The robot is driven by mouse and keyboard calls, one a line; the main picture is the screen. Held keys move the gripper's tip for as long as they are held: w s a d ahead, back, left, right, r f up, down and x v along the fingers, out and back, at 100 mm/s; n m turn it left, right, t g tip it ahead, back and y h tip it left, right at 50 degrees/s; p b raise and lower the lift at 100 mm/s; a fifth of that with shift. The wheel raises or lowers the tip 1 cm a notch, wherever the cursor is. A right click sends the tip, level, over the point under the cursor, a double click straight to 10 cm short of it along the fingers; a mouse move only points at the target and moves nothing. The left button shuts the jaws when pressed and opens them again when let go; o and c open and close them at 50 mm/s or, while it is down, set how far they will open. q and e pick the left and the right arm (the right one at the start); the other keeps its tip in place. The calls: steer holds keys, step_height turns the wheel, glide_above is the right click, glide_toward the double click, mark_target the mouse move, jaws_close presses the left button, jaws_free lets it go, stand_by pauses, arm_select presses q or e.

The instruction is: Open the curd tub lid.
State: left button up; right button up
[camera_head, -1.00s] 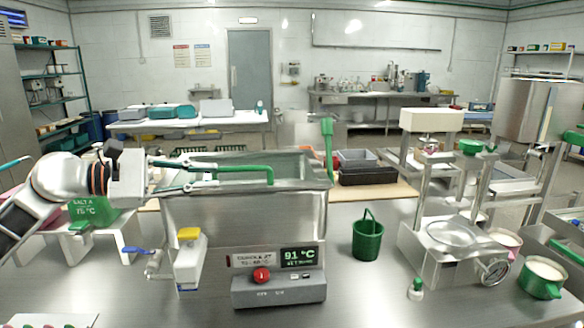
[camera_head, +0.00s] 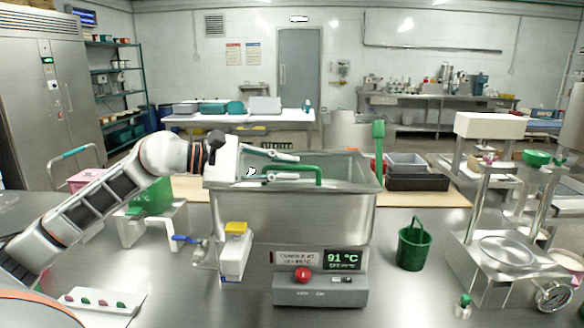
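A large steel tub (camera_head: 290,215) stands on the table in the middle of the view. A green bar (camera_head: 318,180) runs along its top; a separate lid is hard to make out. I cannot tell for sure which vessel is the curd tub. My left gripper (camera_head: 297,168) comes in from the left over the tub's rim. Its two fingers point right and are spread apart, one above the other, near the green bar. Whether they touch the bar is unclear. My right gripper is not in view.
A control box with a red button (camera_head: 302,275) and a 91 °C display (camera_head: 343,259) sit at the tub's front. A green bucket (camera_head: 414,247) and a steel press stand (camera_head: 500,250) are to the right. A green box (camera_head: 150,197) on a white stand is left.

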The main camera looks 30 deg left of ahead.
arm_select(q)
steer(key=shift+x, duration=0.85)
